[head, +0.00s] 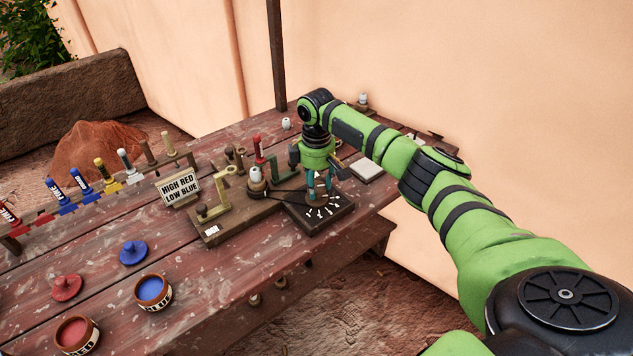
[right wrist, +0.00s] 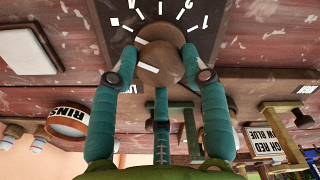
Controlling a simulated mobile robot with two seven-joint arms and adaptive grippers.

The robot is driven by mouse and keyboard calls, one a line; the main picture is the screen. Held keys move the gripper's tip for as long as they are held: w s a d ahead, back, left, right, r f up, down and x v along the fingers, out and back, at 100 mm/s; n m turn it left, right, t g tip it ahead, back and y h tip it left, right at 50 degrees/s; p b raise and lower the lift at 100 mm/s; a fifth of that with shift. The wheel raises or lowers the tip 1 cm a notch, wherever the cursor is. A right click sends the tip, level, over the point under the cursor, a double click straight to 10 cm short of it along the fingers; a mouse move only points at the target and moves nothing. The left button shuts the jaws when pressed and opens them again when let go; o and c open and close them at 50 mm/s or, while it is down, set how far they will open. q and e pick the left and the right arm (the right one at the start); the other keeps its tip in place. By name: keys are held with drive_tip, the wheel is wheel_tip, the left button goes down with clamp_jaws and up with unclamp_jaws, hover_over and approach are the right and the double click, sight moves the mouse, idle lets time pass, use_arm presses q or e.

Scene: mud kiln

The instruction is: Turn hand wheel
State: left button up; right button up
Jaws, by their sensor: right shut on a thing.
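The hand wheel, a round brown wooden knob (right wrist: 160,52), sits on a black dial plate (head: 335,216) with white marks, at the table's right front edge. In the right wrist view, the plate (right wrist: 112,38) shows numbers and tick marks around the knob. My right gripper (head: 318,192) points down over the plate. In the right wrist view, its teal fingers (right wrist: 158,66) are on either side of the knob and shut on it. In the head view, the fingers hide most of the knob. My left gripper is not in view.
A wooden stand (head: 214,234) with a brass-coloured bracket is left of the plate, beside a sign (head: 179,187) reading "HIGH RED LOW BLUE". Blue (head: 153,292) and red (head: 76,336) pots and their lids stand at front left. A rack of tubes (head: 82,187) lines the back left.

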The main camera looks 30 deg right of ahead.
drive_tip(key=shift+r+m+p, duration=0.15)
drive_tip(key=shift+m+p, duration=0.55)
drive_tip(key=shift+p, duration=0.35)
drive_tip(key=m+p, duration=0.4)
drive_tip(key=shift+s, duration=0.1)
drive_tip(key=m+p, duration=0.2)
drive_tip(key=m, duration=0.1)
drive_tip(key=m+p, duration=0.2)
drive_tip(key=shift+a+m, duration=0.1)
drive_tip(key=shift+m, duration=0.3)
drive_tip(key=m+p, duration=0.1)
drive_tip(key=m, duration=0.1)
drive_tip(key=shift+m, duration=0.3)
drive_tip(key=m+p, duration=0.1)
drive_tip(key=m, duration=0.2)
drive_tip(key=shift+m, duration=0.3)
drive_tip(key=m, duration=0.3)
drive_tip(key=shift+m+p, duration=0.3)
drive_tip(key=shift+p, duration=0.1)
drive_tip(key=shift+f+m, duration=0.2)
drive_tip(key=shift+m, duration=1.8)
